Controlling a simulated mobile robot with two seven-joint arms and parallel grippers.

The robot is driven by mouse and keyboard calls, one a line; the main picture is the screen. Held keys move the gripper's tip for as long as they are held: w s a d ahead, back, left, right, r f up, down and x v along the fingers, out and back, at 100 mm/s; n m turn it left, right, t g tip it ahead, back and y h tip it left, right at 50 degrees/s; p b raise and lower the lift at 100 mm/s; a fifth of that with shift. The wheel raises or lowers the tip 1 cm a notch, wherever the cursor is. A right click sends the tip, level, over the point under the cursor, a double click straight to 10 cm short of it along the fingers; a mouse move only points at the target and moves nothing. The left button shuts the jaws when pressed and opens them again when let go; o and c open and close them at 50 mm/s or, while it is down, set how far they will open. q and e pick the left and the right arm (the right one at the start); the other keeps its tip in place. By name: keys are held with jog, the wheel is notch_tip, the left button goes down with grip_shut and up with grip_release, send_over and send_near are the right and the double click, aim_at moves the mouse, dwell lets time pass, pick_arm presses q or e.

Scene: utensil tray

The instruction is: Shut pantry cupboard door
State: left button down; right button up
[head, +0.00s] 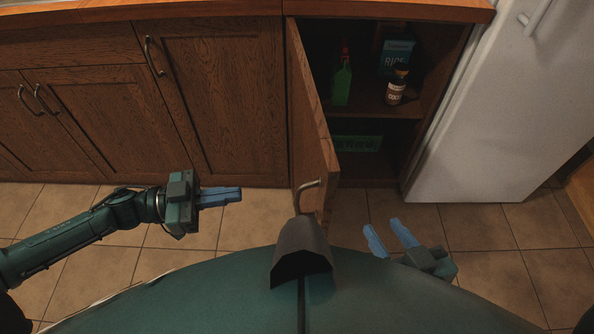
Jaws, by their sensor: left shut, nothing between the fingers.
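The pantry cupboard door (312,115) is wooden and stands open, hinged on the left of its opening and swung out toward me. Its metal handle (306,190) is at the near end, just beyond a dark part of my own body that hides some of the lower door. The open cupboard (398,135) shows its shelves to the right of the door. My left gripper (240,194) is shut and empty, to the left of the door and apart from it. My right gripper (382,232) is to the right of the door, below the opening, with its two blue fingers apart and nothing between them.
Inside the cupboard are a green bottle (342,82), a dark jar (397,86), a box (397,55) and a green item (357,143) on the lower level. A white fridge (510,100) stands at right. Closed cabinets (215,90) line the left. The tiled floor (240,225) is clear.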

pick_arm(q)
send_near(315, 170)
jog(key=d+f, duration=0.4)
jog(key=d, duration=0.3)
jog(key=shift+w+a+r, duration=0.1)
jog(key=shift+w+a, duration=0.05)
jog(key=shift+w, duration=0.3)
